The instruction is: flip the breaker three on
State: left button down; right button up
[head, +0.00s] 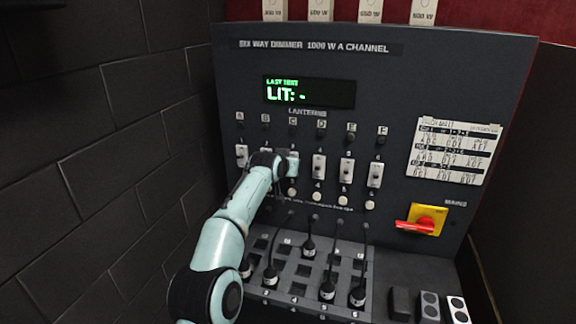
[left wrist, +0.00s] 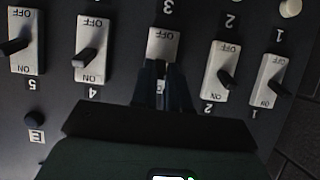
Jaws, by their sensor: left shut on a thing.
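Breaker three (left wrist: 163,44) is a pale switch plate marked OFF and ON, upside down in the left wrist view. My left gripper (left wrist: 162,78) is in front of it, its dark fingers closed around the lever. The fingers hide the lever and most of the ON mark, so I cannot tell its position. In the head view my left gripper (head: 291,166) is at the third switch in the row, mostly covering it. My right gripper is not in view.
Breaker two (left wrist: 224,70) and breaker four (left wrist: 88,50) stand close on either side. A display (head: 309,92) reads "LIT: -". A red mains handle (head: 416,226) is at the right, below a card (head: 454,150). Plugs and cables (head: 308,250) fill the lower panel.

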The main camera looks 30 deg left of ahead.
pick_arm(q)
jog(key=c, duration=1.1)
grip_release()
jog(key=b+v, duration=0.4)
jog(key=v, duration=0.9)
jog(key=shift+s+d, duration=0.1)
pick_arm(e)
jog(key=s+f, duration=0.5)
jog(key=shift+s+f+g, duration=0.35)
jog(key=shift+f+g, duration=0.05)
